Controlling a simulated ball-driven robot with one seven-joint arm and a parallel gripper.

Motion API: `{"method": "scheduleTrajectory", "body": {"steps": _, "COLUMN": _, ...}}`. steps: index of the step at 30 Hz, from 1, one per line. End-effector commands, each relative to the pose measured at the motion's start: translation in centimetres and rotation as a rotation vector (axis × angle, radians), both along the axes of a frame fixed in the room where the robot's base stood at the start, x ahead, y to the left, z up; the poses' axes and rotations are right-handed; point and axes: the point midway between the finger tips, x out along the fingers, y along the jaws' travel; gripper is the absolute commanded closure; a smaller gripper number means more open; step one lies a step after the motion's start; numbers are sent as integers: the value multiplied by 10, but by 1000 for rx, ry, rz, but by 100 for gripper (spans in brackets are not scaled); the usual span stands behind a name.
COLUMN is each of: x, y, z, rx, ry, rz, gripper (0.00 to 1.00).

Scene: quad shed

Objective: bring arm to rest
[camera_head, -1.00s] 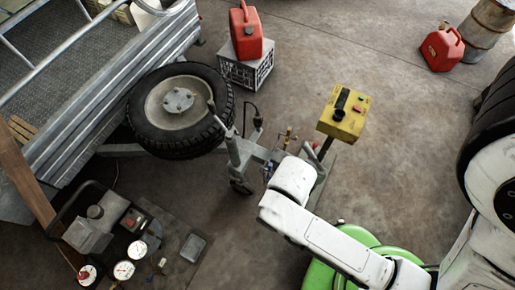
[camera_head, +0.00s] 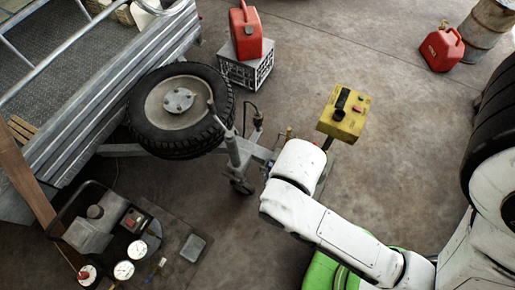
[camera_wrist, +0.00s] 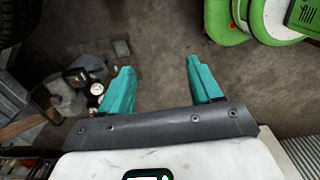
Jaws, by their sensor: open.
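My gripper (camera_wrist: 159,80) shows in the wrist view with its two teal fingers spread wide apart. Nothing is between the fingers; bare concrete floor lies beyond them. In the head view my white arm reaches from the right edge toward the middle, and its gripper is hidden there. The arm covers part of the floor and part of a green object (camera_head: 322,272) at the bottom.
A yellow control box (camera_head: 345,112) on a post stands just beyond my arm. A spare tyre (camera_head: 205,135) and grey trailer (camera_head: 85,95) are at left. A gauge unit (camera_head: 110,228) is lower left. Red cans (camera_head: 246,30) (camera_head: 441,48) stand at the back. Open floor lies right of centre.

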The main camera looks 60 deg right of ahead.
Motion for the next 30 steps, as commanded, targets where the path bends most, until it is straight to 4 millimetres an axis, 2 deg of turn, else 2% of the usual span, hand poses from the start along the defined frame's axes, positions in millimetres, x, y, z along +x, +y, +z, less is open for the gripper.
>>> {"method": "scheduleTrajectory", "body": {"steps": 13, "x": 0, "y": 0, "z": -1, "rx": 0, "ry": -1, "rz": -4, "gripper": 36}}
{"method": "scheduleTrajectory", "body": {"steps": 17, "x": 3, "y": -3, "z": -7, "rx": -2, "ry": -6, "rz": -89, "gripper": 36}}
{"method": "scheduleTrajectory", "body": {"steps": 20, "x": 8, "y": -10, "z": -16, "rx": -6, "ry": -15, "rz": -253, "gripper": 36}}
{"method": "scheduleTrajectory", "body": {"steps": 30, "x": 30, "y": -38, "z": -54, "rx": 11, "ry": -59, "rz": -1051, "gripper": 36}}
